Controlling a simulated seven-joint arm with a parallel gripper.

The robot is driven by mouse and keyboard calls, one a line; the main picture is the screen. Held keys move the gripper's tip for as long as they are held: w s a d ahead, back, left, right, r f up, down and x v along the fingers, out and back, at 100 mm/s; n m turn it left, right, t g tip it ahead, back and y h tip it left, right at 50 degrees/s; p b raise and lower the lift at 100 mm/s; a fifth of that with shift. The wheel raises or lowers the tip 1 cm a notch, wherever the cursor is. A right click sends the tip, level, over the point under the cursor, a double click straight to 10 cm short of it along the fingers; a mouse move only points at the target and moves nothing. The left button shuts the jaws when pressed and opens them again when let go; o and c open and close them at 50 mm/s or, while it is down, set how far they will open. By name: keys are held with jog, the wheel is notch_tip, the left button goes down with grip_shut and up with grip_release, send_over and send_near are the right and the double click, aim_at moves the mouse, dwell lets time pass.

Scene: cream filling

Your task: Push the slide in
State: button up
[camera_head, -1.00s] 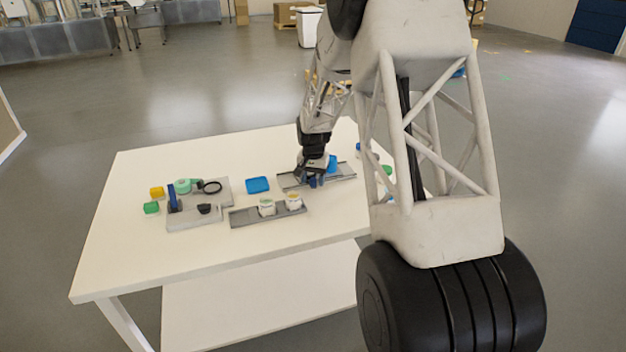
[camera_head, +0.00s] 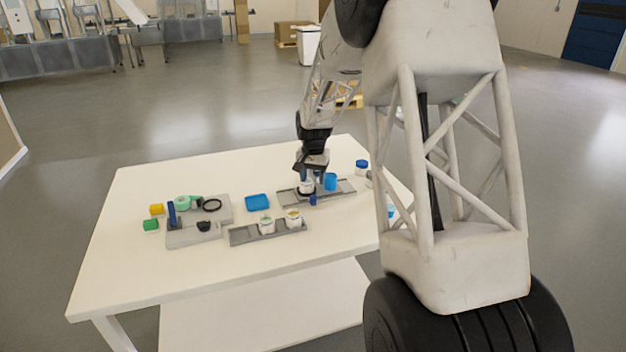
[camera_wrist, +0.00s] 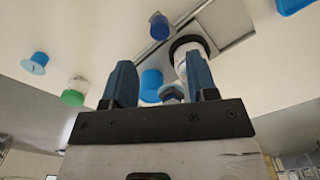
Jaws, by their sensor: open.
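My gripper (camera_head: 311,190) is over the left part of the far grey tray (camera_head: 342,187) in the head view, with its blue fingers low near the tray. In the wrist view my gripper (camera_wrist: 162,82) is open, its fingers apart. A white jar with a dark ring (camera_wrist: 184,56) stands behind the right finger; whether they touch is unclear. A blue cup (camera_head: 330,182) is just right of the fingers. A small grey-blue block (camera_wrist: 171,94) shows between the fingers. I cannot tell which part is the slide; the gripper hides part of the tray.
A nearer grey tray (camera_head: 242,237) holds two white jars. A blue dish (camera_head: 257,202) lies left of the far tray. A grey fixture (camera_head: 185,238) and yellow and green blocks are farther left. A blue-lidded jar (camera_head: 362,168) stands right. The table's front is clear.

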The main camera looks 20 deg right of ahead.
aim_at(313, 197)
jog(key=shift+s, duration=0.1)
jog(key=s+n+t, duration=0.2)
jog(key=n+t, duration=0.1)
jog(key=s+n+t, duration=0.1)
jog(key=shift+a+f+n+t+h, duration=0.3)
jog(key=shift+a+h, duration=0.05)
jog(key=shift+h, duration=0.05)
jog(key=shift+f, duration=0.1)
dwell(0.5)
jog(key=shift+x, duration=3.8)
jog(key=shift+s, duration=0.1)
grip_shut()
